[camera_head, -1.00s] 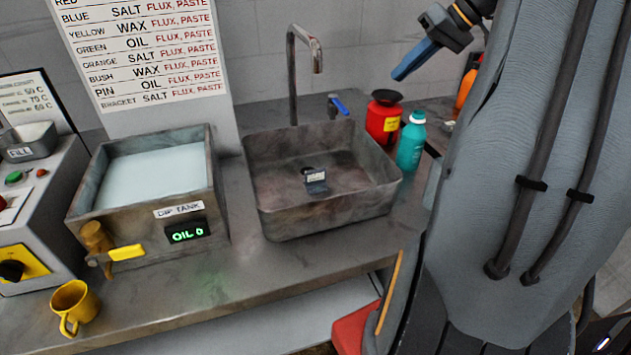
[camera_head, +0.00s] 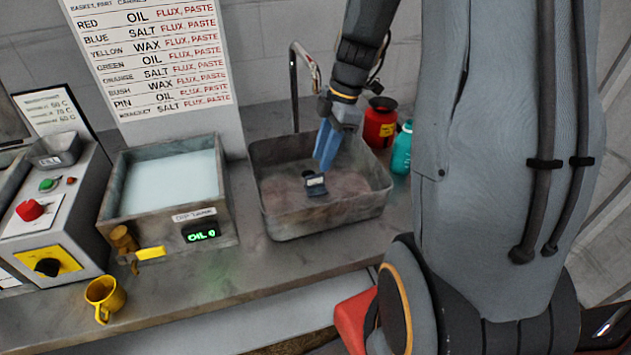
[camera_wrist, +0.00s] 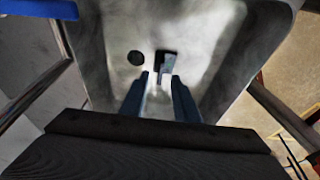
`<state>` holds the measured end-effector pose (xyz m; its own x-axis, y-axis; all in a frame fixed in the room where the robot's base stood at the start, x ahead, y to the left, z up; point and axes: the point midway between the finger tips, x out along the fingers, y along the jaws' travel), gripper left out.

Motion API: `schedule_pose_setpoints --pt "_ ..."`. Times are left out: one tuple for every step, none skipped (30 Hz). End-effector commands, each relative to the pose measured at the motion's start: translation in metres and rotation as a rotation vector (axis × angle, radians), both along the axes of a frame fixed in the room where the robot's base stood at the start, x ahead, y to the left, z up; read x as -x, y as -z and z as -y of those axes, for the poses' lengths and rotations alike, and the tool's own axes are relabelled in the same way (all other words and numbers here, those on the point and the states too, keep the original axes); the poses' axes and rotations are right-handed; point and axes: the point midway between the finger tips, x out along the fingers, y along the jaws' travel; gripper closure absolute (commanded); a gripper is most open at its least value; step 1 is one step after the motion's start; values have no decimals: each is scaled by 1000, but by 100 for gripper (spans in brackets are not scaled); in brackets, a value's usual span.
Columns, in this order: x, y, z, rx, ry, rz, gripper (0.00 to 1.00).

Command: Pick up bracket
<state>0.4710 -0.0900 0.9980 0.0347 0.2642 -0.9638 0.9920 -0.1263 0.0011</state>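The bracket, a small dark piece with a pale face (camera_head: 315,184), lies on the floor of the grey metal sink (camera_head: 268,205). In the wrist view the bracket (camera_wrist: 168,66) shows just beyond my fingertips, right of the round dark drain. My gripper (camera_head: 323,165) has blue fingers and points down into the sink, above the bracket. In the wrist view my gripper (camera_wrist: 159,80) is open, its two fingers apart with nothing visible held between them. The exact height gap to the bracket cannot be told.
The sink walls surround the bracket, and the tap (camera_head: 295,85) rises behind. A red container (camera_head: 379,125) and a teal bottle (camera_head: 401,150) stand right of the sink. The dip tank (camera_head: 125,200) stands left, with a yellow mug (camera_head: 104,294) at the bench's front.

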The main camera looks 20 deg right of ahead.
Motion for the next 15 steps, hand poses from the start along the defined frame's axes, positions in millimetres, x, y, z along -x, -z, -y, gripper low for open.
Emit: schedule_pose_setpoints --pt "1 5 -2 -3 1 -4 72" --pt "1 8 -3 -1 2 -4 72" --pt "1 11 -4 -1 2 -4 72" --pt "1 13 -4 -1 3 -4 72" --pt "1 14 -5 -1 3 -4 72" --pt "1 17 -5 -1 3 -3 72" --pt "1 19 -6 -1 3 -3 72" --pt "2 22 -7 -3 3 -5 72" --pt "2 26 -8 -3 4 -5 72" --pt "2 29 -9 -2 5 -5 72" --pt "3 33 -10 -3 4 -6 72" --pt "3 37 -12 -3 5 -4 72" --pt "3 41 -13 -2 5 -5 72" --pt "3 44 -14 -3 5 -5 72" --pt "2 49 -15 -3 5 -4 72"
